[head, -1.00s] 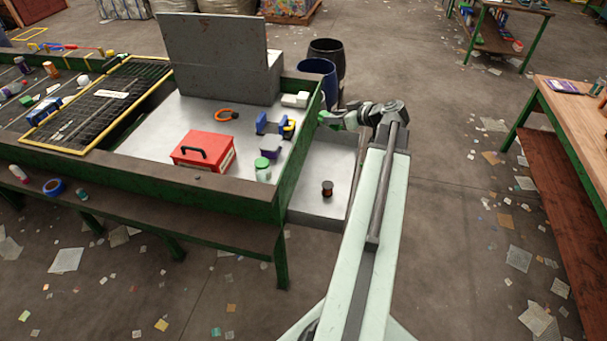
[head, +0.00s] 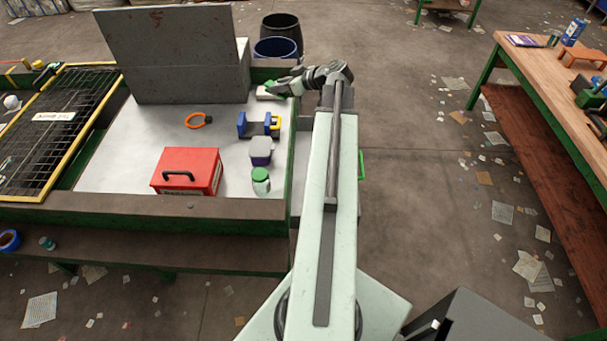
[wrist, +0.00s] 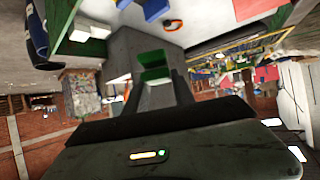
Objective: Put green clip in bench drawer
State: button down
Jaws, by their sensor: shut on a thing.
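My gripper (head: 274,90) is at the bench's back right corner, over the rim near a white block (head: 263,94). It is shut on the green clip (head: 279,89). In the wrist view the green clip (wrist: 154,66) shows between the two fingers. The bench drawer (head: 304,150) is pulled out on the bench's right side. My arm hides most of it, with a grey strip showing left of the arm and a green handle (head: 361,165) right of it. The inside of the drawer is hidden.
On the bench top lie a red toolbox (head: 187,170), a green-lidded jar (head: 261,182), a purple tub (head: 261,153), a blue holder (head: 258,125) and an orange ring (head: 198,120). Barrels (head: 276,47) stand behind.

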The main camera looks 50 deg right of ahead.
jog(key=s+d+f+m+g+h+b, duration=0.1)
jog(key=d+f+b, duration=0.5)
jog(key=f+b, duration=0.6)
jog(key=s+d+f+m+g+h+b, duration=0.2)
jog(key=s+d+f+m+h+b, duration=0.2)
jog(key=f+b, duration=0.8)
jog(key=s+d+f+m+g+h+b, duration=0.2)
jog(key=d+f+m+h+b, duration=0.3)
jog(key=f+b, duration=0.8)
jog(key=s+d+m, duration=0.1)
jog(key=d, duration=0.2)
jog(key=shift+s+f+m+h, duration=0.15)
jog(key=shift+f+m+h, duration=0.15)
jog(key=shift+f+m, duration=0.1)
notch_tip(320, 180, down, 11)
jog(key=b, duration=1.1)
jog(key=c, duration=1.1)
grip_release()
jog(key=shift+o, duration=0.2)
